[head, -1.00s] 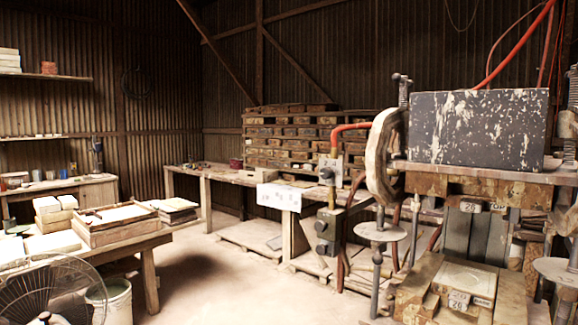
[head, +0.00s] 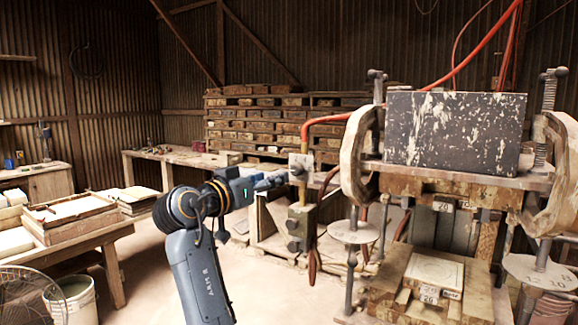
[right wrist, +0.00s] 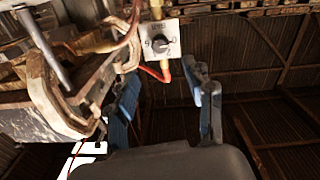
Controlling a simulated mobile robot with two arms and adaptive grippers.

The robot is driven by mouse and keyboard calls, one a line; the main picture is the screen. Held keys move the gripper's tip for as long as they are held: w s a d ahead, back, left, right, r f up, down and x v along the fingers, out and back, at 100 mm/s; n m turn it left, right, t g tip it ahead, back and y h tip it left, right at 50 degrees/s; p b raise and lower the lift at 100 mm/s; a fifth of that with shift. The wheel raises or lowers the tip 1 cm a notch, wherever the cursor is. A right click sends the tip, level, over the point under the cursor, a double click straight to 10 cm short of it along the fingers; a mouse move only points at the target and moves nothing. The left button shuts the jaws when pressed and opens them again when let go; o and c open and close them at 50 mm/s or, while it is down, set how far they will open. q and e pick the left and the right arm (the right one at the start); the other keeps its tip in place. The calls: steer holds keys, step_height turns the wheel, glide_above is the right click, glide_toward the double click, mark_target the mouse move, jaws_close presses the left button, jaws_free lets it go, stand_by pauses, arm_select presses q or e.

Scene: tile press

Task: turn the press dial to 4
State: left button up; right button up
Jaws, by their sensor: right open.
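The press dial (head: 300,164) is a dark knob on a small white plate on the press's left side. In the right wrist view the dial (right wrist: 160,44) shows marks around the knob, too small to read surely. The setting the knob points to cannot be told. My right gripper (head: 283,179) reaches toward the dial from the left, its tips close to the plate in the picture. In the right wrist view the right gripper's blue fingers (right wrist: 163,85) are spread and empty, with the dial beyond the gap between them. My left gripper is out of view.
The press (head: 455,130) with its dark speckled block stands at the right. A grey box (head: 300,222) with hoses hangs below the dial. A workbench (head: 160,160) runs behind my arm. A table with a wooden tray (head: 75,226) is at the left. Bare floor lies between.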

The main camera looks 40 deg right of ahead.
mark_target(294, 170)
steer(key=p+x, duration=0.3)
steer(key=x, duration=0.6)
steer(key=shift+d+r, duration=0.1)
steer(key=shift+d, duration=0.1)
steer(key=shift+w+d, duration=0.2)
steer(key=shift+d, duration=0.1)
steer(key=shift+c, duration=0.2)
jaws_close()
